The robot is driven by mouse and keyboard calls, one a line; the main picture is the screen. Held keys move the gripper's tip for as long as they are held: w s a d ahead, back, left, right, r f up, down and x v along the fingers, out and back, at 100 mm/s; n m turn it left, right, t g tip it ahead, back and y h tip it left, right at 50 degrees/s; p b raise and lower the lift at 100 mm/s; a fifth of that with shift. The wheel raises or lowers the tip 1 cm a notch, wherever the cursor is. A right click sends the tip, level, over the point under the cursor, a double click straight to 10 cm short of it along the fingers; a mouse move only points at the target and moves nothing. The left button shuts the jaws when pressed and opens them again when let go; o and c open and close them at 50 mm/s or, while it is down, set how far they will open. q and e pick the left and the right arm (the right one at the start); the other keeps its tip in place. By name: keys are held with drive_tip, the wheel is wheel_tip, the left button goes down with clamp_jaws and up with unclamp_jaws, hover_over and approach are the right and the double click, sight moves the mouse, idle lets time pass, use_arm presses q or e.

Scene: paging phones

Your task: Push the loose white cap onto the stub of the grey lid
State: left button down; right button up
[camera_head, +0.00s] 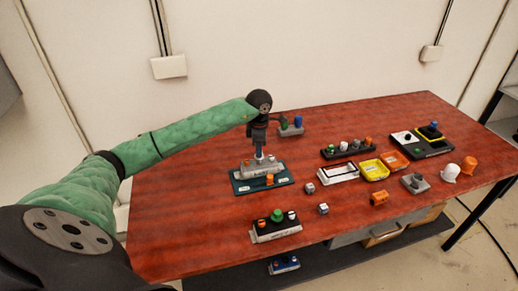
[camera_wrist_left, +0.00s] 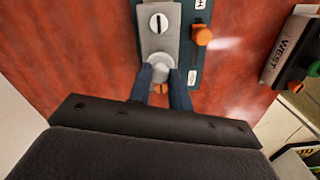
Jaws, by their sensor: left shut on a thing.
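My left gripper (camera_head: 258,153) points down over the grey lid (camera_head: 249,169), which lies on a teal base plate (camera_head: 242,187) on the table. In the left wrist view its two dark fingers (camera_wrist_left: 163,88) are shut on a small round whitish cap (camera_wrist_left: 159,64). The cap is over the near end of the grey lid (camera_wrist_left: 156,42). The stub is hidden under the cap and fingers, and I cannot tell whether the cap touches it. A white slotted knob (camera_wrist_left: 158,22) is at the lid's other end. My right gripper is not in view.
An orange knob (camera_wrist_left: 202,36) stands on the plate beside the lid. A block with a green knob (camera_head: 276,217) stands nearer the front. A dark block (camera_head: 348,148), yellow tray (camera_head: 373,170) and white cup (camera_head: 450,173) are to the right. The table's left part is clear.

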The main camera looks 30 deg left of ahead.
use_arm(q)
drive_tip(key=shift+f+b, duration=0.2)
drive_tip(key=shift+b, duration=0.65)
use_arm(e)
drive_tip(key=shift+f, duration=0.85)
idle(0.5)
use_arm(q)
drive_tip(key=c, duration=0.7)
unclamp_jaws()
drive_tip(key=shift+r, duration=0.1)
drive_tip(key=shift+r+p, duration=0.7)
drive_tip(key=shift+r, duration=2.75)
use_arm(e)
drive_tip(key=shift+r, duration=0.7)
use_arm(q)
clamp_jaws()
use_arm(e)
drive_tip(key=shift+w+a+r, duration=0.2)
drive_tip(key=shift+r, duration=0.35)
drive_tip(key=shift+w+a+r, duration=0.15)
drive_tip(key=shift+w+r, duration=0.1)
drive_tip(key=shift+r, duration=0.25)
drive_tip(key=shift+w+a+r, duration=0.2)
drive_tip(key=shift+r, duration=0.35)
